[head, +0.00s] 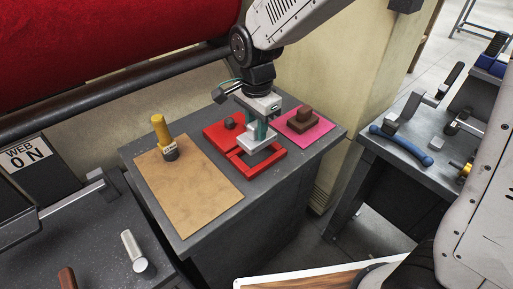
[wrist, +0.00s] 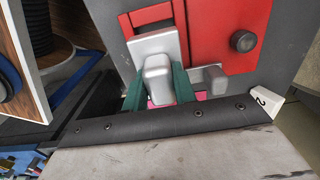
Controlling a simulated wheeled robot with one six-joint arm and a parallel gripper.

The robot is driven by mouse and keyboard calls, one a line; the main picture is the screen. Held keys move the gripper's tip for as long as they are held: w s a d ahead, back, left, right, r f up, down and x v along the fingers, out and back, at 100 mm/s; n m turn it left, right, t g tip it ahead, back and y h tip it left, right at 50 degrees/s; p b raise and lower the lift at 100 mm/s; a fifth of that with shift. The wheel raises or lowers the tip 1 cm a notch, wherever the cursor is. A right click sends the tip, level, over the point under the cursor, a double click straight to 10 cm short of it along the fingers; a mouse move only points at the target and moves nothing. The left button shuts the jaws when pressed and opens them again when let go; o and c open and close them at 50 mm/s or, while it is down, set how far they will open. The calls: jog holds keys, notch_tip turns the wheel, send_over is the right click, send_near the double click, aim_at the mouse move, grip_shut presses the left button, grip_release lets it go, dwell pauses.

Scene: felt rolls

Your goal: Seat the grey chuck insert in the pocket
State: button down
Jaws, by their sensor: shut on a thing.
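The grey chuck insert (head: 254,143) is a pale plate with a raised block on top, and it also shows in the wrist view (wrist: 148,45). My gripper (head: 262,131) has green fingers, shut on the raised block from both sides in the wrist view (wrist: 157,86). The pocket is inside a red frame (head: 262,169) on the grey bench. In the head view the insert is over the back part of this frame. In the wrist view red frame bars (wrist: 148,15) show past the plate's edge. I cannot tell how high the plate is above the pocket.
A red block with a dark knob (wrist: 243,40) adjoins the frame. A brown stepped block (head: 303,121) sits on a pink mat (head: 322,129) to the right. A yellow-handled tool (head: 160,130) stands on a tan board (head: 190,195) to the left.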

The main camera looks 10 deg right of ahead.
aim_at(257, 144)
jog(key=shift+f, duration=1.7)
jog(key=shift+f, duration=1.4)
dwell(0.8)
jog(key=c, duration=1.1)
grip_release()
jog(key=shift+o, duration=0.2)
notch_tip(257, 144, up, 8)
jog(key=shift+f, duration=0.1)
